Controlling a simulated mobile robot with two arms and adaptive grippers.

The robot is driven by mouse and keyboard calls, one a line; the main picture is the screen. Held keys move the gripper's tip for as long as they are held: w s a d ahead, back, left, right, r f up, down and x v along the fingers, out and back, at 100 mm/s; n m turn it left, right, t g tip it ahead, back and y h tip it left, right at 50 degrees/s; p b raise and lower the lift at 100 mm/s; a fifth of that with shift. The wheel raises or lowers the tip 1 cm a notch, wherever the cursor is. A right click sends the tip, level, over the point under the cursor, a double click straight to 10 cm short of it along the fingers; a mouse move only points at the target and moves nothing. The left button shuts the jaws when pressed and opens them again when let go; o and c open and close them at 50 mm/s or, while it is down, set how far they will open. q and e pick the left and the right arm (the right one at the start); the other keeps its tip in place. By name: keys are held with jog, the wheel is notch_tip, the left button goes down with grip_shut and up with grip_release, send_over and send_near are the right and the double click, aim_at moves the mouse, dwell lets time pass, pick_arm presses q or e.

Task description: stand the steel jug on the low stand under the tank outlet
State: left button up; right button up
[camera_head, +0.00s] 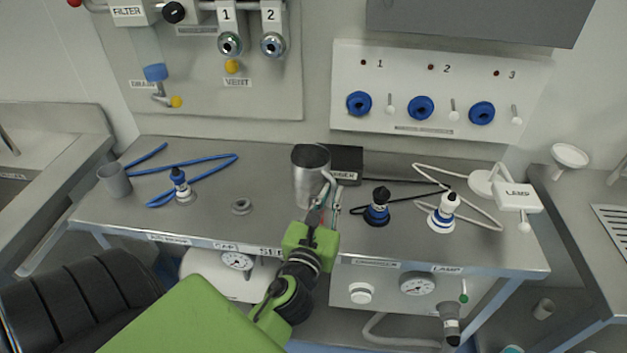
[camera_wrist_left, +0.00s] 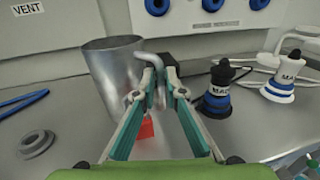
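The steel jug (camera_head: 308,188) stands upright on the steel worktop, its handle towards the right. In the left wrist view the jug (camera_wrist_left: 108,75) is at the upper left and its bent handle reaches between my fingertips. My left gripper (camera_head: 322,208) is at the handle, and in the wrist view its fingers (camera_wrist_left: 160,72) are close together around it, with little gap. A small red piece (camera_wrist_left: 145,128) shows between the fingers. I cannot pick out the low stand or the tank outlet with certainty. My right gripper is not in view.
Right of the jug are a black-topped connector (camera_head: 377,208), a white connector (camera_head: 443,213) and a lamp (camera_head: 515,197). A black box (camera_head: 347,162) is close behind. Wall panels rise behind.

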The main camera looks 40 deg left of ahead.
pick_arm(q)
jog(key=shift+x, duration=1)
jog(key=shift+w, duration=0.15)
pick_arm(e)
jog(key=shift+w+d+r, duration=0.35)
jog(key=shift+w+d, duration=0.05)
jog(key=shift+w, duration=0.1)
pick_arm(q)
jog(key=shift+r, duration=0.1)
grip_shut()
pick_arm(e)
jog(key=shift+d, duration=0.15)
